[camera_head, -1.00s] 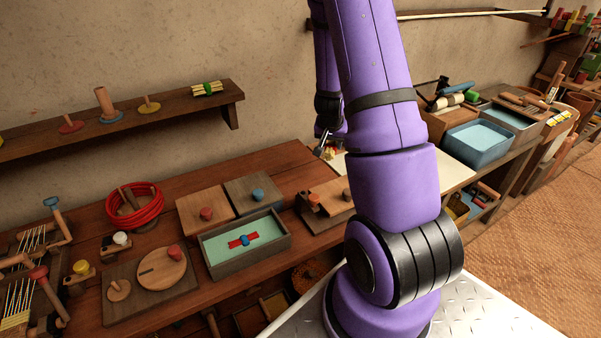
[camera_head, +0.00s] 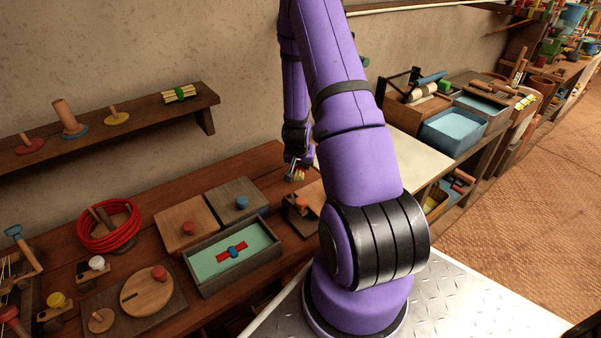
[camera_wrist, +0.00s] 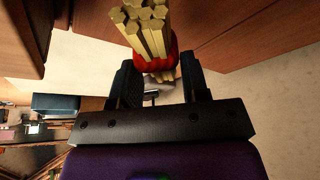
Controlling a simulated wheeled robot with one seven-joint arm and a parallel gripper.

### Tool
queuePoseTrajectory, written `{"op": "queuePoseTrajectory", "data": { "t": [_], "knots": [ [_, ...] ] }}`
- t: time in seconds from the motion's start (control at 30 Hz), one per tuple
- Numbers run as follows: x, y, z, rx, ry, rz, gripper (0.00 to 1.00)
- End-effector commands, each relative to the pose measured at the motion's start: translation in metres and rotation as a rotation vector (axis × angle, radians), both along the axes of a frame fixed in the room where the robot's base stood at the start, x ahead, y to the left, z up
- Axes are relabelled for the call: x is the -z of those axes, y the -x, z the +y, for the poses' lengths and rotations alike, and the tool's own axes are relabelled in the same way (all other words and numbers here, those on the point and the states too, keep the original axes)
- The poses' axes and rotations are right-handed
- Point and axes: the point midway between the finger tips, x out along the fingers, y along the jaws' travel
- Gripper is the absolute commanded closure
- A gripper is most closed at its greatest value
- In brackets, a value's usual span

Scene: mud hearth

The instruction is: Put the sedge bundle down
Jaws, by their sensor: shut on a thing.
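My gripper (camera_wrist: 158,78) is shut on the sedge bundle (camera_wrist: 148,35), pale yellow stalks tied with a red band. In the wrist view the stalk ends point up the picture, and the band sits between the fingers. In the head view my gripper (camera_head: 298,165) is small and far off, over the right part of the wooden bench (camera_head: 150,205). A bit of the bundle (camera_head: 299,175) shows below it in red and yellow. Whether the bundle touches anything beneath is unclear. My arm hides part of the bench's right end.
A green-lined tray (camera_head: 275,254) and two lidded boxes (camera_head: 185,225) stand left of my gripper. A pale board (camera_head: 418,158) lies to the right. A wall shelf (camera_head: 155,115) holds pegs and a green-banded bundle (camera_head: 180,93). A blue basin (camera_head: 452,133) stands farther right.

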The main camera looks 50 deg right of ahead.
Motion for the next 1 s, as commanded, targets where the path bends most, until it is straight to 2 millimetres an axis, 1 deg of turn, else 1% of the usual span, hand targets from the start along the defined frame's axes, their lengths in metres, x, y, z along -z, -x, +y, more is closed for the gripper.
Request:
{"op": "queuePoseTrajectory", "data": {
  "t": [0.2, 0.3, 0.67, 0.7, 0.77, 0.8, 1.0],
  "knots": [
    [0.028, 0.001, 0.000, 0.001, -0.002, 0.002, 0.81],
    [0.036, 0.001, 0.000, 0.001, -0.001, 0.000, 0.81],
    [0.039, 0.000, 0.000, 0.000, 0.000, 0.000, 0.81],
    [0.039, 0.000, 0.000, 0.000, 0.000, 0.000, 0.51],
    [0.039, 0.000, 0.000, 0.000, 0.000, 0.000, 0.38],
    [0.039, 0.000, 0.000, 0.000, 0.000, 0.000, 0.33],
    [0.039, 0.000, 0.000, 0.000, 0.000, 0.000, 0.33]
  ]
}}
